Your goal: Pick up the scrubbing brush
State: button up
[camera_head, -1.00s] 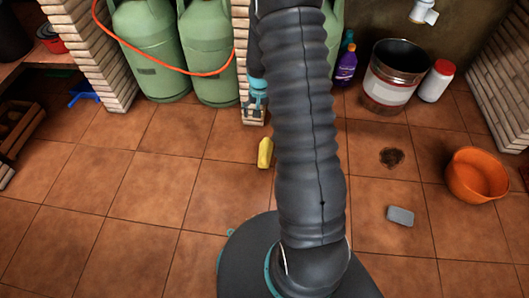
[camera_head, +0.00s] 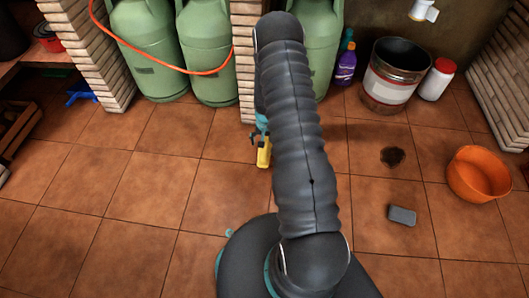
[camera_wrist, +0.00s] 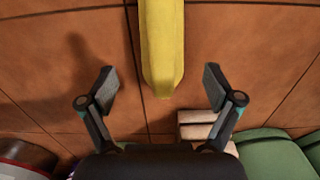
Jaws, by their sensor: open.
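A long yellow block-like object (camera_head: 264,155), which looks like the scrubbing brush, lies on the tiled floor left of my arm. No bristles can be made out. In the wrist view the yellow object (camera_wrist: 162,45) runs from the top edge down to the middle, its near end between the lines of my two fingers. My gripper (camera_wrist: 160,84) is open and empty, one finger on each side with gaps to the yellow object. In the head view my gripper (camera_head: 259,137) is at the far end of the yellow object, partly hidden by my arm.
A brick pillar (camera_head: 245,65) and green gas cylinders (camera_head: 205,60) stand close behind. At right are a metal bucket (camera_head: 393,85), a purple bottle (camera_head: 345,69), an orange basin (camera_head: 475,175), a grey block (camera_head: 402,215) and a dark patch (camera_head: 392,157).

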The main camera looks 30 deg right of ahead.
jog(key=shift+a+f+b, duration=0.15)
jog(key=shift+f+b, duration=0.25)
jog(key=shift+f, duration=2.4)
jog(key=c, duration=1.4)
jog(key=shift+c, duration=0.2)
jog(key=shift+r, duration=0.2)
notch_tip(320, 180, up, 4)
jog(key=shift+r+p, duration=0.25)
jog(key=shift+p, duration=0.2)
jog(key=s+d+r, duration=0.5)
jog(key=d+r, duration=0.1)
jog(key=d, duration=0.4)
jog(key=shift+s+p, duration=0.3)
jog(key=shift+p, duration=0.15)
jog(key=shift+d+r, duration=0.1)
